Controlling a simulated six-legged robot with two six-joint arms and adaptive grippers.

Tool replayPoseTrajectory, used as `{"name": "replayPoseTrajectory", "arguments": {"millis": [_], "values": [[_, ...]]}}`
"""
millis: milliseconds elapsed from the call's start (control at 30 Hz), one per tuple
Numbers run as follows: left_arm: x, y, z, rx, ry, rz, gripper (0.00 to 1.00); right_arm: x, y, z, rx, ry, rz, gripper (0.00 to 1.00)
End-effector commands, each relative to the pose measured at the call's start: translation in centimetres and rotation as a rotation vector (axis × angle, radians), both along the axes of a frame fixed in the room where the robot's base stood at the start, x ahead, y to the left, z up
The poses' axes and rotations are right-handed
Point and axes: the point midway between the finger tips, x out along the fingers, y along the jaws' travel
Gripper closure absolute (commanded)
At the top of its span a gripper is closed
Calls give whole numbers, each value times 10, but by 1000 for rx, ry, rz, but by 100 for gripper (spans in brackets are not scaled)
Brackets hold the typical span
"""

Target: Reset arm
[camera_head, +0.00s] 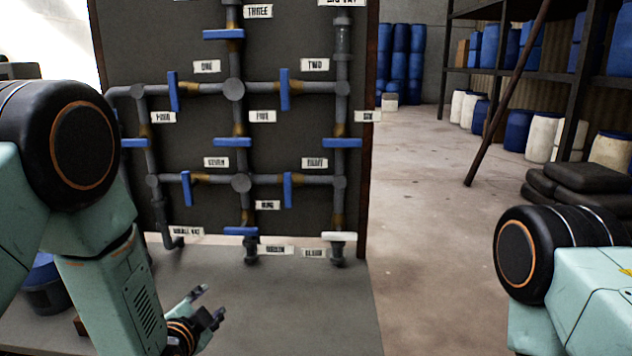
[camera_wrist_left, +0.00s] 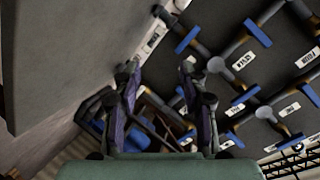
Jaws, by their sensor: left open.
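My left arm comes in from the left, bent at the elbow, with its forearm running down in the head view. My left gripper (camera_head: 211,302) is open and empty, low in front of the pipe panel (camera_head: 200,130) and over the grey surface (camera_head: 325,310). In the left wrist view, the two fingers of the left gripper (camera_wrist_left: 158,80) stand apart with nothing between them. Part of my right arm shows at the right edge of the head view; its gripper is out of the picture.
The panel carries grey pipes with several blue valve handles (camera_head: 285,90), one white handle (camera_head: 339,237) and labels. A dark blue bucket (camera_head: 45,290) is at lower left. Shelves, barrels (camera_head: 545,135) and stacked black sacks (camera_head: 580,185) are at right. The floor (camera_head: 430,200) between is clear.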

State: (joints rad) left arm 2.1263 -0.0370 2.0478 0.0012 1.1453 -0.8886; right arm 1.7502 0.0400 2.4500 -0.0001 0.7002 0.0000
Motion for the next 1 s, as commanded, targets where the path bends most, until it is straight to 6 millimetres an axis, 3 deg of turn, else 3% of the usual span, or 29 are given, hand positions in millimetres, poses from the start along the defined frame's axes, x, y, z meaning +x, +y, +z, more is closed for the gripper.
{"name": "replayPoseTrajectory", "arguments": {"millis": [33,100,300,500,700,800,1000], "values": [[-20,2,-29,-84,89,40,58,0,0,-6,0,0,0,60],[-49,5,-66,-206,212,112,58,0,0,-12,0,0,0,60],[-146,10,-158,-464,534,357,58,0,0,-30,0,0,0,60],[-258,14,-229,-600,820,627,58,0,0,-53,0,0,0,60],[-363,15,-276,-598,1053,805,58,0,0,-79,0,1,0,60],[-394,15,-293,-579,1112,834,58,-1,0,-90,0,1,0,60],[-407,15,-303,-570,1139,846,58,-1,0,-95,0,1,0,60]]}}
